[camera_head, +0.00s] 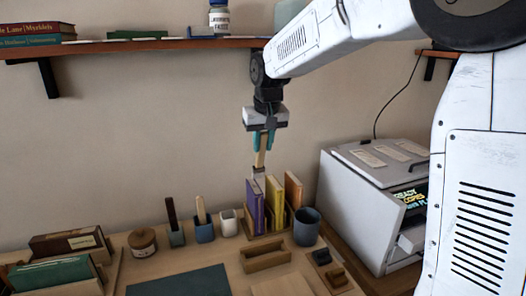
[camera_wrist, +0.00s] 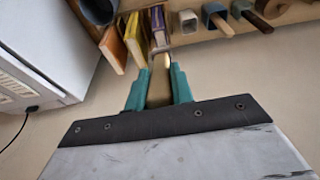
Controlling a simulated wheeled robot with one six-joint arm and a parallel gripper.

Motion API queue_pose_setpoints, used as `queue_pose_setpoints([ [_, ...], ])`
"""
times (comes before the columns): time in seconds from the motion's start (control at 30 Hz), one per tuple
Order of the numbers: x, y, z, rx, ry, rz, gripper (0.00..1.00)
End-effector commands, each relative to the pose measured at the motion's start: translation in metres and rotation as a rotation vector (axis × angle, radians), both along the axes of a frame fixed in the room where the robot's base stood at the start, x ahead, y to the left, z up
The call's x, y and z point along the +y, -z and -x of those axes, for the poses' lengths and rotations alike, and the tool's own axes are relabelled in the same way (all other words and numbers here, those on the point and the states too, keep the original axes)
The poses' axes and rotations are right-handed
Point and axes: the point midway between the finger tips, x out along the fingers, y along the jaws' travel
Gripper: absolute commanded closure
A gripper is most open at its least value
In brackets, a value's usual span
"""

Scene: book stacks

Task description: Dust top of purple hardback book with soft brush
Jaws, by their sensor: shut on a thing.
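The purple hardback book (camera_head: 254,208) stands upright at the left of a short row of books on the desk. It also shows near the top of the wrist view (camera_wrist: 157,20). My gripper (camera_head: 263,148) is shut on the wooden handle of the soft brush (camera_head: 260,160), which points down. In the wrist view the brush (camera_wrist: 159,88) sits between the teal fingers of my gripper (camera_wrist: 158,78). The brush's lower end is over or at the top of the purple book; I cannot tell whether it touches.
A yellow book (camera_head: 275,200) and a tan book (camera_head: 293,190) stand right of the purple one. A blue-grey cup (camera_head: 307,228), a wooden tray (camera_head: 266,260) and a white machine (camera_head: 360,205) are close by. A wall shelf (camera_head: 150,45) hangs above.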

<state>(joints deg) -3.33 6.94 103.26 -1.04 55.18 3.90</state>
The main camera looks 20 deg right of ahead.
Motion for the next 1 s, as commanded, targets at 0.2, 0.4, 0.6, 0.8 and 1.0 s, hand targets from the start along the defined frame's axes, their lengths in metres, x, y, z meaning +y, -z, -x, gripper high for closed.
queue_pose_setpoints([
  [0.2,-0.001,-0.021,0.0,-0.003,0.001,0.0,1.0],
  [0.4,-0.002,-0.029,0.0,-0.001,0.002,-0.001,1.0],
  [0.6,-0.002,-0.029,0.0,-0.001,0.002,-0.001,1.0],
  [0.8,-0.002,-0.028,0.0,-0.001,0.002,0.0,1.0],
  [1.0,-0.002,-0.025,0.0,0.002,0.002,0.0,1.0],
])
